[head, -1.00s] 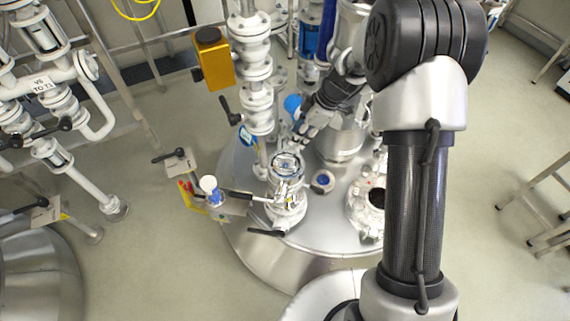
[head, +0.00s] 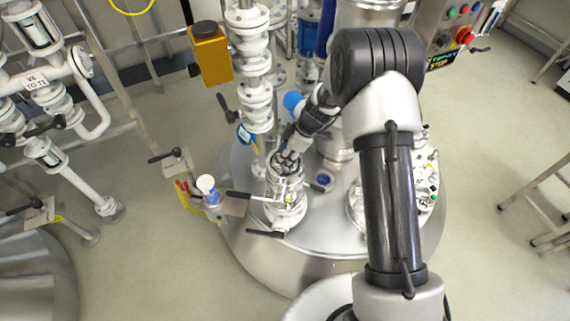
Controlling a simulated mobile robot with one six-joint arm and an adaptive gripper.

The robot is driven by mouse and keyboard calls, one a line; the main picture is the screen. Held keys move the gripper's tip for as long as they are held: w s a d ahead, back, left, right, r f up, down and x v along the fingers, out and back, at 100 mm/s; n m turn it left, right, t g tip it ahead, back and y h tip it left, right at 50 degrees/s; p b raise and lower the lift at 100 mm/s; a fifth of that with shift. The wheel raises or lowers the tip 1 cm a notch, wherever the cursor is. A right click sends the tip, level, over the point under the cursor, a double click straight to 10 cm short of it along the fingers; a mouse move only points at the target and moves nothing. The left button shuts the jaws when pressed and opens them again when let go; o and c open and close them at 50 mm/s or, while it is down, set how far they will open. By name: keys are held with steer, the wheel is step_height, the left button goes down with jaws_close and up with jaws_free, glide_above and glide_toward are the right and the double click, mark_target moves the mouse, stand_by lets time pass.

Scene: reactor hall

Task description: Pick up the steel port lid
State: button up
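A flanged steel port (head: 286,208) with black-handled clamps stands upright on the domed reactor vessel. A round steel piece at its top, which looks like the steel port lid (head: 284,172), is mostly covered by my gripper, so its edges are hard to make out. My gripper (head: 286,162) reaches down from the upper right, with its fingers right at the top of the port. The fingers are small and dark here, and I cannot tell whether they are open, shut, touching the lid or just above it.
White flanged piping (head: 250,75) rises close to the left of my gripper, with an orange box (head: 210,55) beside it. A white-capped blue bottle (head: 208,190) stands on a side bracket at the left. A control panel (head: 455,30) is at the upper right. The vessel's front dome (head: 300,265) is bare.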

steer(key=shift+r, duration=0.1)
jaws_close()
stand_by(0.8)
